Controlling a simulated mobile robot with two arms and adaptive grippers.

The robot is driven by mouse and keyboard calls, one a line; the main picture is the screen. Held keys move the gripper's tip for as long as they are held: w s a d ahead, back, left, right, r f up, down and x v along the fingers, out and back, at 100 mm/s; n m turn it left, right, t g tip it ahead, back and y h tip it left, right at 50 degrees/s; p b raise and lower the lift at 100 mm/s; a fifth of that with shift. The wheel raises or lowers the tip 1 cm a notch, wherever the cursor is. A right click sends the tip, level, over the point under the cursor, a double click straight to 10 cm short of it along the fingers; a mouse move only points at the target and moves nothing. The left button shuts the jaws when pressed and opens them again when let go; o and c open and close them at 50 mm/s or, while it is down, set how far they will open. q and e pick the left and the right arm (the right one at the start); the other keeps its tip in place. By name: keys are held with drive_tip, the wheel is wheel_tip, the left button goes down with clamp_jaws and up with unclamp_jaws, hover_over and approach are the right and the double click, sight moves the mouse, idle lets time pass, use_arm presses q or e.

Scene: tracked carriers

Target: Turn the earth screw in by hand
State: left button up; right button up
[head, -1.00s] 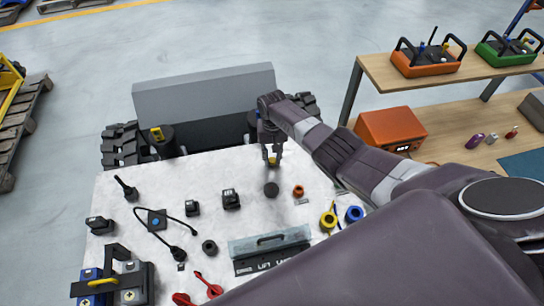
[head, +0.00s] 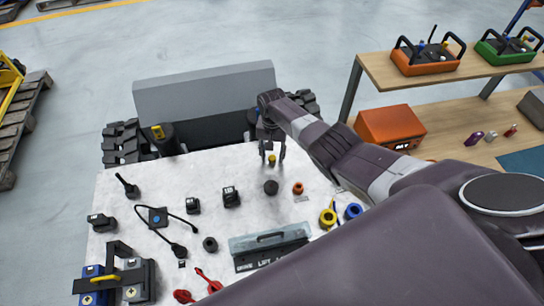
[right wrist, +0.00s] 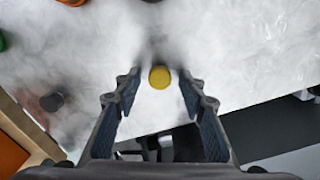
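The earth screw shows as a small yellow knob (head: 272,160) near the far right edge of the white work surface. In the right wrist view its round yellow top (right wrist: 160,77) lies between the fingertips. My right gripper (head: 272,152) points down over it, one finger on each side. In the right wrist view the gripper (right wrist: 162,88) is open, with a gap between each finger and the knob. What lies below the knob is hidden. My left gripper is in neither view.
A bench with an orange box (head: 391,126) stands right.

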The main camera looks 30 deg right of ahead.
drive_tip(key=n, duration=0.7)
drive_tip(key=shift+f+b, duration=0.1)
drive_tip(key=shift+b, duration=0.25)
drive_tip(key=shift+n, duration=1.2)
drive_tip(key=n+b, duration=0.1)
drive_tip(key=n, duration=0.8)
drive_tip(key=shift+n+b, duration=0.3)
drive_tip(key=n, duration=0.2)
drive_tip(key=shift+n+b, duration=0.35)
drive_tip(key=shift+n, duration=0.05)
drive_tip(key=n+b, duration=0.1)
drive_tip(key=n, duration=0.2)
drive_tip(key=shift+n, duration=0.4)
drive_tip(key=n, duration=0.3)
drive_tip(key=shift+c, duration=0.6)
